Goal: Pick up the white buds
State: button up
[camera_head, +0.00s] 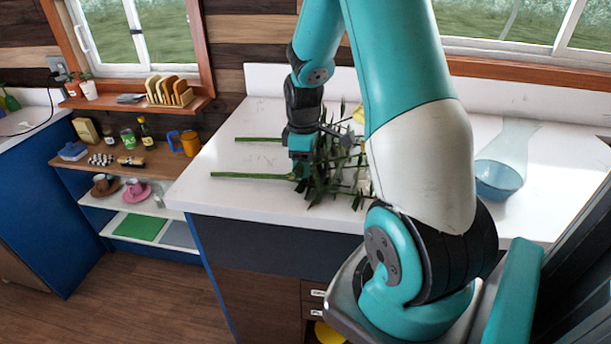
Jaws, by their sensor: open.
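Stems with dark green leaves lie on the white counter (225,160), with their bare green ends pointing left. Small pale buds (362,177) show among the leaves (325,185) at the right end, partly covered by my arm. Two bare stems show apart, a farther one (258,139) and a nearer one (245,176). My gripper (300,172) is open and points down at the left edge of the leaves, over the stems. Its fingertips are partly hidden by leaves, and I cannot tell whether a stem lies between them.
A blue glass bowl (498,180) stands on the counter at right, beyond my arm. A yellow thing (358,115) is partly hidden behind the leaves. A lower shelf (75,160) at left holds an orange mug (190,143), jars and cups. The counter's left end is clear.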

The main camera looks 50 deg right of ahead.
jog(key=shift+s+a+f+p, duration=0.1)
jog(key=shift+f+p, duration=0.3)
jog(key=shift+f, duration=0.75)
jog(key=shift+s+a+f+p, duration=0.1)
jog(key=shift+f+p, duration=0.25)
jog(key=shift+f, duration=0.8)
grip_shut()
jog(key=shift+r, duration=0.1)
